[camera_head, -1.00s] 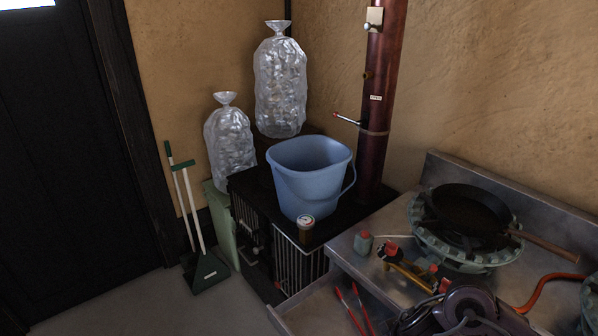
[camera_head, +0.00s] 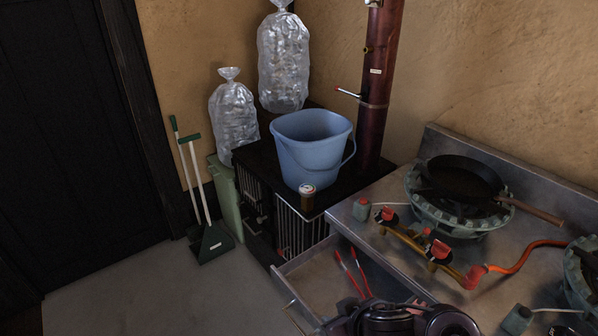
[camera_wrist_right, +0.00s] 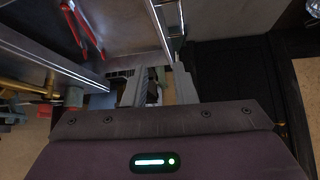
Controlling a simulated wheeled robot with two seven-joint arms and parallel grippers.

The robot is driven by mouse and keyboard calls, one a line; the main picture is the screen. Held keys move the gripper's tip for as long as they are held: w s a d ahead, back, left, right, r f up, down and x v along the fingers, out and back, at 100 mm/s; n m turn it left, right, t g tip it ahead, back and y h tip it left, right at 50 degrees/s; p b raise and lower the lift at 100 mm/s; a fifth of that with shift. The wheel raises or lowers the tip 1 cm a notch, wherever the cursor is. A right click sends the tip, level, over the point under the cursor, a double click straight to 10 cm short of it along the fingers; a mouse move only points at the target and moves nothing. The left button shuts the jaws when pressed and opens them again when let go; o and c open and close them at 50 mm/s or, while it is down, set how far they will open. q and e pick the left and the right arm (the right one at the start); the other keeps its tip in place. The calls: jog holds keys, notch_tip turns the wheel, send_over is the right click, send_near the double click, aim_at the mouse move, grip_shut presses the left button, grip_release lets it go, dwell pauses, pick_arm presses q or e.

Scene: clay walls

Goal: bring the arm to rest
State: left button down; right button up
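My right arm (camera_head: 400,320) shows as dark rounded links at the bottom edge of the head view, in front of the open drawer. In the right wrist view my right gripper (camera_wrist_right: 157,82) has its two grey fingers apart, with nothing seen held between them. The drawer's bar handle (camera_wrist_right: 165,28) lies just beyond the fingertips there; I cannot tell whether they touch. My left gripper is not in view.
The open drawer (camera_head: 310,275) holds red-handled tongs (camera_head: 352,272). A steel counter carries a gas burner with a black pan (camera_head: 462,180) and an orange hose (camera_head: 520,255). A blue bucket (camera_head: 312,150) and a small jar (camera_head: 307,197) stand on the stove.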

jog(key=s+d+f+m+g+h, duration=0.1)
jog(key=s+d+m+g+h, duration=0.25)
jog(key=s+d, duration=0.85)
notch_tip(320, 180, down, 30)
jog(key=s+g, duration=0.1)
pick_arm(q)
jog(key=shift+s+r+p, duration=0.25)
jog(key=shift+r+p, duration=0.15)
jog(key=shift+p, duration=0.05)
pick_arm(e)
jog(key=s+d+f+g, duration=0.1)
jog(key=s+d+f, duration=0.2)
jog(key=s+f, duration=1.4)
jog(key=s, duration=0.2)
jog(key=shift+s+f, duration=0.25)
jog(key=shift+s, duration=0.15)
jog(key=shift+d, duration=0.1)
